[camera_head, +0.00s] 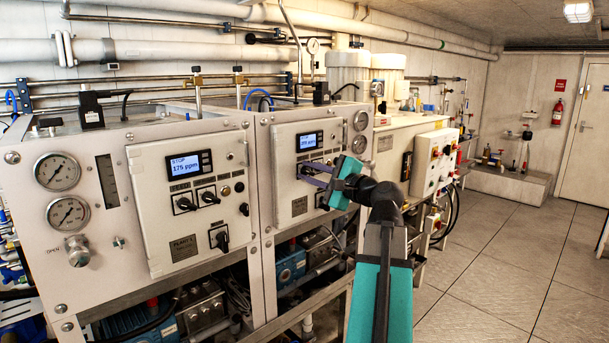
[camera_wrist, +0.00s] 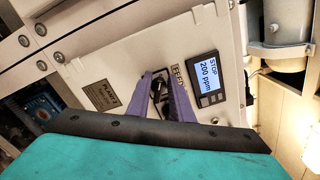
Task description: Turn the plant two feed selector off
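The plant two panel (camera_head: 297,200) is the second white control panel from the left; it also shows tilted in the wrist view (camera_wrist: 105,70). The feed selector (camera_wrist: 158,86) is a black knob beside the FEED label and the display, which reads STOP and 200 ppm (camera_wrist: 208,72). My gripper (camera_head: 308,174) reaches the panel from the right. In the wrist view its two purple fingers (camera_wrist: 162,72) stand apart, one on each side of the feed selector. I see gaps beside the knob, but contact is hard to tell. The fingers partly hide the knob and its pointer direction.
The plant one panel (camera_head: 190,190) to the left has similar black knobs and a display reading STOP and 175 ppm. Another black knob (camera_head: 323,202) sits low on the plant two panel. The floor (camera_head: 490,260) to the right is clear.

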